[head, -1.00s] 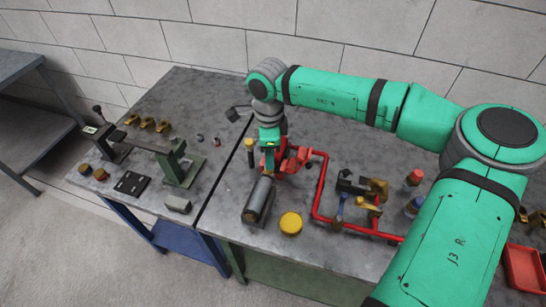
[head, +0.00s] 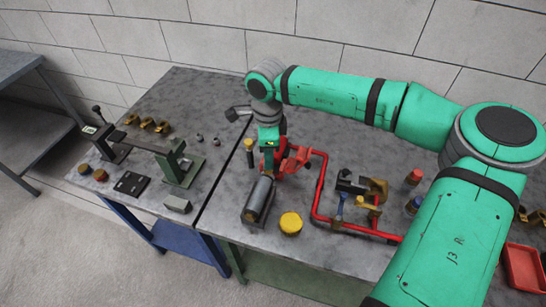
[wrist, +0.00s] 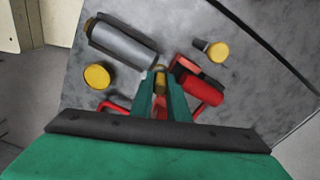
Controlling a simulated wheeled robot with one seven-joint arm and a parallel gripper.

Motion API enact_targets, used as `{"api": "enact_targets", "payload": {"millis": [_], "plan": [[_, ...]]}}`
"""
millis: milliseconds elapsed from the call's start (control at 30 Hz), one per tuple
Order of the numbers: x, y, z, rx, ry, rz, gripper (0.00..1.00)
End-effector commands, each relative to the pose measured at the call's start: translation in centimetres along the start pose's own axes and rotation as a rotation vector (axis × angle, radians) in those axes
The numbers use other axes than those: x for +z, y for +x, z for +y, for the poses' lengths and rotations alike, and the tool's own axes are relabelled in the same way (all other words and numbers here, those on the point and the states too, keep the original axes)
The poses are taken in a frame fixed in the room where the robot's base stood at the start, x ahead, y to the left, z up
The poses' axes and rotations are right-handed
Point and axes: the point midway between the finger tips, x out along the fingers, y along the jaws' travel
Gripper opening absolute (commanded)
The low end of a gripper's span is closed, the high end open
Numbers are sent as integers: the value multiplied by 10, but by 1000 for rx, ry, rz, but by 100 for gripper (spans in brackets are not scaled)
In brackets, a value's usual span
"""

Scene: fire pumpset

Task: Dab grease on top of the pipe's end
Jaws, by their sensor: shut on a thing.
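My gripper (wrist: 161,92) is shut on a small yellow-brown piece (wrist: 160,80), which shows between its green fingers in the wrist view. Its lower end is hidden. In the head view my gripper (head: 269,165) points down over the back middle of the right-hand table, at the red fitting (head: 293,160). The red pipe (head: 318,190) runs from beside that fitting toward the front, then right. The fitting's red body (wrist: 203,88) lies right of the fingers in the wrist view. I cannot tell whether the held piece touches the pipe's end. No grease can be made out.
Dark and brass valve parts (head: 362,188) lie right. The left table holds a green stand (head: 182,165).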

Motion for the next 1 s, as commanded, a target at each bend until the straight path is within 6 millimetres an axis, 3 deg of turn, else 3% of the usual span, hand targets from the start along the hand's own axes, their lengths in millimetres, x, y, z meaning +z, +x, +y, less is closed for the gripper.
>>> {"api": "enact_targets", "payload": {"millis": [1000], "plan": [[8, 0, 22, 0, 1, 0, 0]]}}
